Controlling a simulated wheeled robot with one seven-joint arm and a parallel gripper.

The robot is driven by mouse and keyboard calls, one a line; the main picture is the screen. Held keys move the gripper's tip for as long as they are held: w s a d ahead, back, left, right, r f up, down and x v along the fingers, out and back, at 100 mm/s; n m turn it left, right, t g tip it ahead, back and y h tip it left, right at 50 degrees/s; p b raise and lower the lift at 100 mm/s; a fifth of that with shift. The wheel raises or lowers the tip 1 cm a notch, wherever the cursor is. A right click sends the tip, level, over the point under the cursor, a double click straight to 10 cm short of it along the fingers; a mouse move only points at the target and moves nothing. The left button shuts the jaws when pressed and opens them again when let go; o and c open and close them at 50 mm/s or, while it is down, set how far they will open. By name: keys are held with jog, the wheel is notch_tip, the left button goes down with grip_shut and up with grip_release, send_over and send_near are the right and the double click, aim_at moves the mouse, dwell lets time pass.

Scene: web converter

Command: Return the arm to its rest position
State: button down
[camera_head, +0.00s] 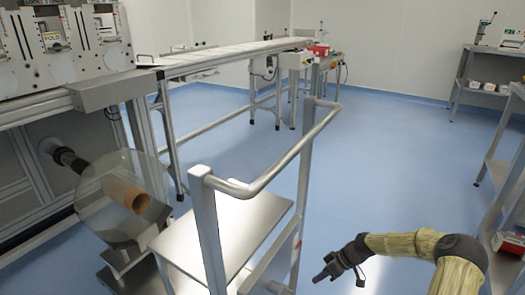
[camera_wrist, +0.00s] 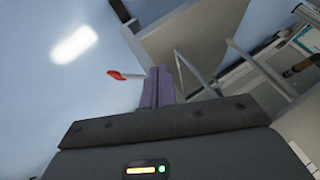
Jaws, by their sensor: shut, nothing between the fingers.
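My arm reaches in from the lower right of the head view, with a tan sleeve and dark joints. My gripper (camera_head: 322,277) is small and dark there, low in front of the blue floor and just right of the cart. In the wrist view the fingers (camera_wrist: 157,88) are together, with nothing held between them. No object of the task other than my arm is in view.
A metal cart with a tubular handle (camera_head: 270,170) stands close left of my gripper. A roll with a clear disc (camera_head: 112,200) is at left, below the machine. A conveyor (camera_head: 220,58) runs behind. Shelving (camera_head: 508,170) stands at right. The middle floor (camera_head: 385,150) is clear.

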jog(key=s+a+r+m+t+h+p, duration=0.1)
jog(key=s+r+m+h+p, duration=0.25)
jog(key=s+r, duration=0.65)
jog(key=s+a+r+m+t+h+p, duration=0.15)
jog(key=s+r+m+p, duration=0.35)
jog(key=r, duration=0.9)
jog(key=s+a+r+m+h+p, duration=0.1)
jog(key=s+a+r+h+p, duration=0.15)
jog(key=s+r, duration=0.75)
notch_tip(320, 180, up, 39)
jog(key=w+p, duration=0.1)
jog(key=p, duration=3.7)
jog(key=shift+w+d+f, duration=0.2)
jog(key=shift+w+d, duration=0.1)
jog(key=shift+d, duration=0.1)
